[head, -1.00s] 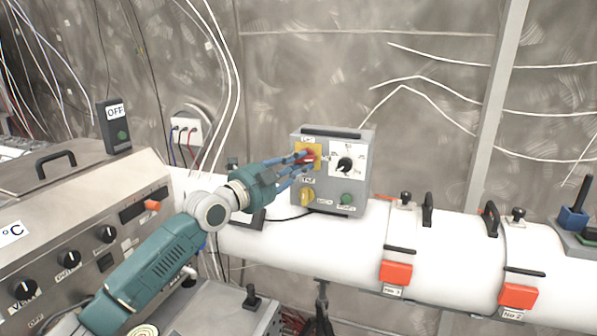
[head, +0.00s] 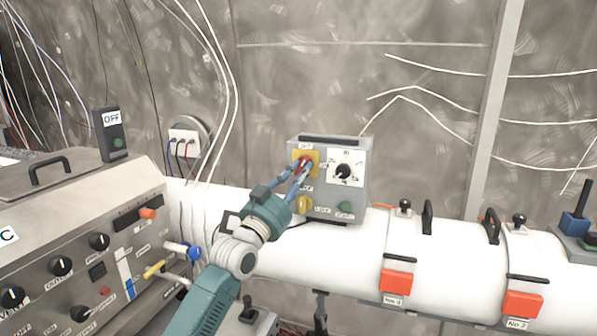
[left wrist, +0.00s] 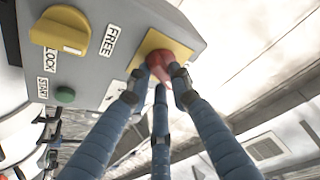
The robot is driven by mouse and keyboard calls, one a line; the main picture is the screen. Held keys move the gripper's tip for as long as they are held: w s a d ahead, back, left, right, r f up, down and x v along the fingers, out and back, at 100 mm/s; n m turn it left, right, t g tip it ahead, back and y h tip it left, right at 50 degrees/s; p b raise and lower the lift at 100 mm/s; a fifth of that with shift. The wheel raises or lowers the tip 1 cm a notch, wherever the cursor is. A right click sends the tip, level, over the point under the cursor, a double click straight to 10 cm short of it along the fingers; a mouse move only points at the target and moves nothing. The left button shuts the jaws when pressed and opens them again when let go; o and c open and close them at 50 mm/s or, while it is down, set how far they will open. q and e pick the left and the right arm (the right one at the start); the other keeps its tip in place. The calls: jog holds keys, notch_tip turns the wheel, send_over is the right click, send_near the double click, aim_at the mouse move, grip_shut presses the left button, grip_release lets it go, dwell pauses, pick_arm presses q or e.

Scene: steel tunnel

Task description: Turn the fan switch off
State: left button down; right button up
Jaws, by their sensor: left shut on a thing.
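A grey control box (head: 356,200) stands on the white pipe. Its face carries a red knob (head: 304,159) on a yellow plate (head: 315,157), a black dial (head: 343,171), a yellow knob (head: 304,204) and a green button (head: 345,207). My left gripper (head: 301,167) is shut on the red knob, which its fingers partly hide. In the left wrist view the fingers (left wrist: 160,79) close around the red knob (left wrist: 167,60); a "FREE" label and the yellow knob (left wrist: 60,28) are beside it. No label reading "fan" is legible. My right gripper is out of view.
A steel console (head: 75,225) with knobs and valves stands at the left, with a black "OFF" box (head: 113,142) behind it. The white pipe (head: 450,250) runs right, bearing red-orange latches and black handles. Cables hang along the wall.

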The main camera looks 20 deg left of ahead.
pick_arm(q)
jog(key=n+y, duration=0.1)
jog(key=n, duration=0.1)
jog(key=n+y+p, duration=0.1)
jog(key=n, duration=0.2)
jog(key=n+t+y+p, duration=0.1)
jog(key=n, duration=0.1)
jog(key=shift+d+n+y, duration=0.25)
jog(key=shift+n+y, duration=0.05)
jog(key=shift+y, duration=0.1)
jog(key=shift+n+p, duration=0.3)
jog(key=shift+p, duration=0.05)
jog(key=c, duration=1.5)
grip_release()
jog(key=shift+c, duration=0.2)
jog(key=v, duration=1.2)
jog(key=shift+d+f, duration=0.1)
jog(key=shift+d, duration=0.05)
